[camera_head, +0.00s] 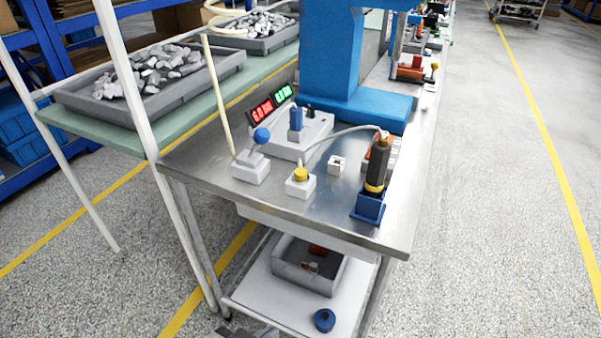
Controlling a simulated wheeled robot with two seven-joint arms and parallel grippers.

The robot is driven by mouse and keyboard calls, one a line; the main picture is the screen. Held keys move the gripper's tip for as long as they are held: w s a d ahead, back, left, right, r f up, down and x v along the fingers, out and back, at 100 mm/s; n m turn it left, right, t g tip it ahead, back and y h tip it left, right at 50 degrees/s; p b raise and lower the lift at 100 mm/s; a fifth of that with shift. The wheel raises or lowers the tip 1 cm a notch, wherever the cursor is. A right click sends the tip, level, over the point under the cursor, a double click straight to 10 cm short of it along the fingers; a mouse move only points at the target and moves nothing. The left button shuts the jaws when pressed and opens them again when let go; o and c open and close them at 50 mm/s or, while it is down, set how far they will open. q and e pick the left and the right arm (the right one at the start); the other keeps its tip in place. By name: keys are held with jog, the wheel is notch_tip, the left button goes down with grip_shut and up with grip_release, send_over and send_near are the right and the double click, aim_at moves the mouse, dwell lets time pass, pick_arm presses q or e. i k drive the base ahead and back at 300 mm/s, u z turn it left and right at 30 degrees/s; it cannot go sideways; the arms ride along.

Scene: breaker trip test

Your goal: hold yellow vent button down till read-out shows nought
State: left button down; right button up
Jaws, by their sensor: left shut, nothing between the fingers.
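The yellow vent button (300,174) sits on a small white box near the front of the steel bench (325,206). Nothing touches it. A dark read-out with red digits (261,111) stands behind it, with a green-lit display (284,94) beside it. The digits are too small to read surely. My left gripper (240,329) shows only in part at the bottom edge, low and well apart from the button. It is shut and empty. My right gripper is out of view.
A blue-knobbed lever (261,136) on a white box stands left of the button. A black-and-yellow tool (377,168) stands in a blue holder (369,206) to the right. A small white block (337,164) lies between. A grey bin (303,273) sits on the lower shelf.

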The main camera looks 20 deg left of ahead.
aim_at(299, 174)
jog(key=z, duration=0.45)
jog(key=k, duration=1.15)
jog(key=z, duration=1.1)
jog(key=i, duration=1.25)
jog(key=u, duration=1.05)
jog(key=i, duration=0.8)
jog(key=u, duration=0.95)
